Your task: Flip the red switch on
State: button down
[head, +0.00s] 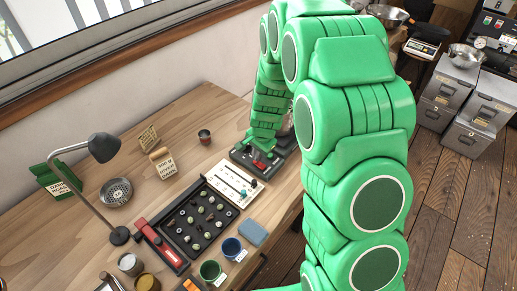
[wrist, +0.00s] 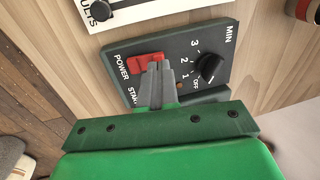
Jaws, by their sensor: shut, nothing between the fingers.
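The red switch (wrist: 146,61) sits on a dark control box beside the word POWER. The box (wrist: 190,45) also carries a black knob (wrist: 210,68) marked OFF, 1, 2, 3 and MIN. In the head view the red switch (head: 259,165) shows on the box at the table's right side. My gripper (wrist: 157,70) is shut and empty, its fingertips right at the red switch, seeming to touch or nearly touch it. The fingers hide part of the switch and the START label. I cannot tell which way the switch is set.
The back of the table is mostly clear.

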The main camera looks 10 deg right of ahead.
jog(key=shift+w+f, duration=0.1)
jog(key=shift+f, duration=0.4)
jog(key=shift+w, duration=0.1)
jog(key=shift+w+f+g+h, duration=0.1)
jog(key=shift+f+g+h, duration=0.2)
jog(key=shift+s+r, duration=0.1)
jog(key=shift+s, duration=0.1)
jog(key=shift+s+d+r, duration=0.15)
jog(key=shift+s+d, duration=0.25)
jog(key=shift+d, duration=0.1)
jog(key=shift+r, duration=0.1)
dwell(0.4)
notch_tip(320, 180, up, 14)
jog(key=w+a, duration=0.1)
jog(key=shift+w+a+f, duration=0.2)
jog(key=shift+w+a, duration=0.1)
